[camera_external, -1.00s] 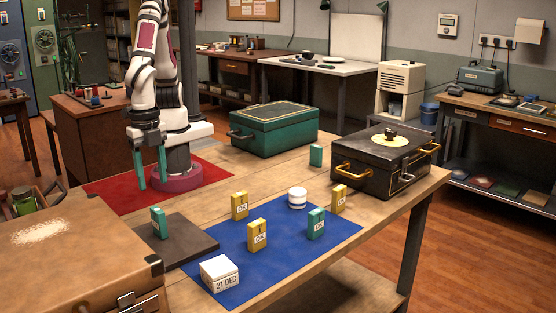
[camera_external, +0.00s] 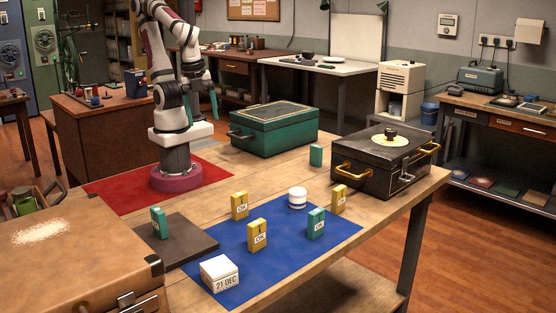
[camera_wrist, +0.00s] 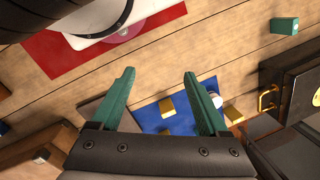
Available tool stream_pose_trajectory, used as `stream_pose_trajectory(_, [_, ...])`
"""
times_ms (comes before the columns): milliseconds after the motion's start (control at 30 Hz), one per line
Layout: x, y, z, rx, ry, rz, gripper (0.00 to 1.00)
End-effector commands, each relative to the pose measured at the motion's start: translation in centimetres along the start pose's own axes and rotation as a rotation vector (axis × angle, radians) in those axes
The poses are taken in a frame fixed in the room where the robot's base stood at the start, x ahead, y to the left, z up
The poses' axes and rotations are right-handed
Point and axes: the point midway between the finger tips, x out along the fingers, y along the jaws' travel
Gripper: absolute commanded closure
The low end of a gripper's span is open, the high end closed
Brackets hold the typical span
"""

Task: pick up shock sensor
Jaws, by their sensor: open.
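Several small upright boxes look like sensors; I cannot tell which is the shock sensor. Yellow ones labelled "OK" stand on the blue mat: a back-left one (camera_external: 240,205), a front one (camera_external: 257,235) and a right one (camera_external: 338,199). A teal box (camera_external: 316,224) also stands on the mat. Another teal box (camera_external: 159,222) is on the dark pad, and a third (camera_external: 316,155) on bare wood, also in the wrist view (camera_wrist: 284,25). My gripper (camera_wrist: 159,73) is open and empty, raised high, far from the boxes. In the wrist view, its fingers partly cover the blue mat.
A black case (camera_external: 375,178) with brass handles and a green case (camera_external: 274,143) stand toward the back. A white round jar (camera_external: 297,193) and a "21 DEC" block (camera_external: 219,273) are on the blue mat (camera_external: 285,265). A brown case (camera_external: 75,255) fills the front left.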

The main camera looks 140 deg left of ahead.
Motion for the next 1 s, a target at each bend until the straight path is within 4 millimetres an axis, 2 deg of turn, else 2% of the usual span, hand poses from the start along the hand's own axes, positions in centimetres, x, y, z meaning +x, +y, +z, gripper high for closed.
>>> stream_pose_trajectory(67, [0.0,0.0,0.0,0.0,0.001,0.0,0.07])
stream_pose_trajectory(367, [0.3,-0.5,0.3,0.0,-0.034,-0.012,0.07])
stream_pose_trajectory(467, [1.7,-3.8,2.4,0.015,-0.246,-0.086,0.07])
stream_pose_trajectory(567, [3.2,-9.9,5.5,0.105,-0.588,-0.23,0.07])
stream_pose_trajectory(600, [3.8,-12.6,6.2,0.171,-0.714,-0.294,0.07])
stream_pose_trajectory(667, [5.0,-16.3,6.5,0.296,-0.867,-0.384,0.07])
stream_pose_trajectory(700, [6.2,-18.5,6.2,0.391,-0.94,-0.437,0.07])
stream_pose_trajectory(733, [7.3,-19.9,5.8,0.468,-0.982,-0.472,0.07])
stream_pose_trajectory(833, [11.8,-22.9,4.1,0.703,-1.034,-0.556,0.07])
stream_pose_trajectory(900, [14.7,-23.6,3.1,0.826,-1.023,-0.588,0.07])
stream_pose_trajectory(1000, [17.3,-23.9,2.1,0.928,-0.996,-0.61,0.07])
